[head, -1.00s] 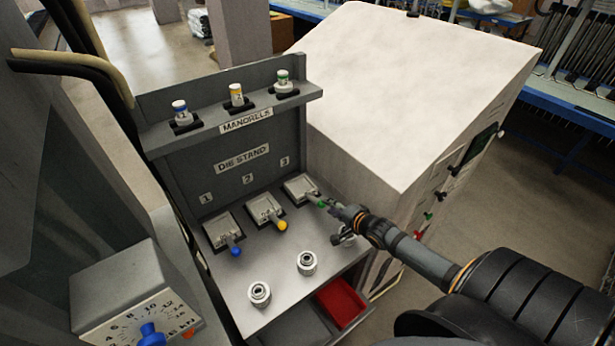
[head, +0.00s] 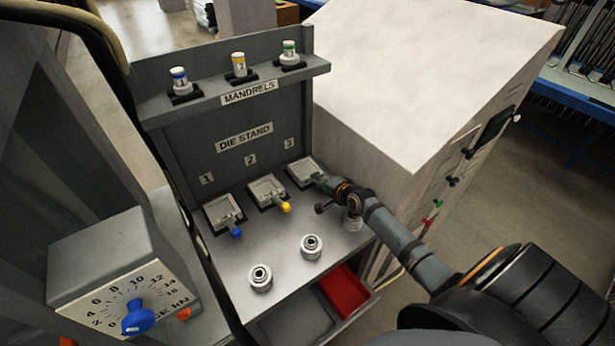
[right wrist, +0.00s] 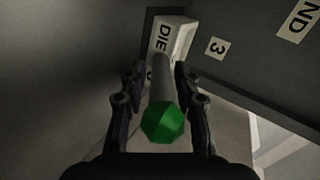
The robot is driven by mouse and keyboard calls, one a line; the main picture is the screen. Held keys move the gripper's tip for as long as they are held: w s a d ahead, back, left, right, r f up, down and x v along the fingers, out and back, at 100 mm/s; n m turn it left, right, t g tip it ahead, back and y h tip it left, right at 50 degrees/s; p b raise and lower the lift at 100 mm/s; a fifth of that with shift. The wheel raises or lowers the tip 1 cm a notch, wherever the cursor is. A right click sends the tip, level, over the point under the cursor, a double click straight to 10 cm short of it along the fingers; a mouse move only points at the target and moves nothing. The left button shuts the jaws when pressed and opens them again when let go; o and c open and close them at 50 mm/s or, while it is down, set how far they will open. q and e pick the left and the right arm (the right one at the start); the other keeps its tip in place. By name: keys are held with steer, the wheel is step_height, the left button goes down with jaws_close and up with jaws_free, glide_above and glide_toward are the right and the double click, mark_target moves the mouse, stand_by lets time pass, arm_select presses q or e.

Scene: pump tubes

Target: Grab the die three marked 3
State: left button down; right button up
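Die three is a pale block (head: 303,170) in the die stand's slot under the label 3. In the right wrist view its block (right wrist: 174,38) lies ahead, with "DIE" lettering partly covered by its handle. The handle (right wrist: 162,82) ends in a green faceted knob (right wrist: 163,122). My right gripper (head: 324,182) is at this handle and hides the knob in the head view. In the right wrist view the fingers of my right gripper (right wrist: 160,75) are open on either side of the handle, with gaps visible. My left gripper is not in view.
Dies with a blue knob (head: 236,232) and a yellow knob (head: 285,207) stand to the left. Two metal rings (head: 261,278) (head: 311,246) sit on the front ledge. A mandrel shelf (head: 215,101) is above. A white cabinet (head: 425,75) stands close on the right.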

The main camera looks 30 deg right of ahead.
steer(key=shift+s+r, duration=0.1)
steer(key=shift+s, duration=0.05)
jaws_close()
steer(key=shift+r, duration=0.1)
steer(key=shift+r, duration=0.1)
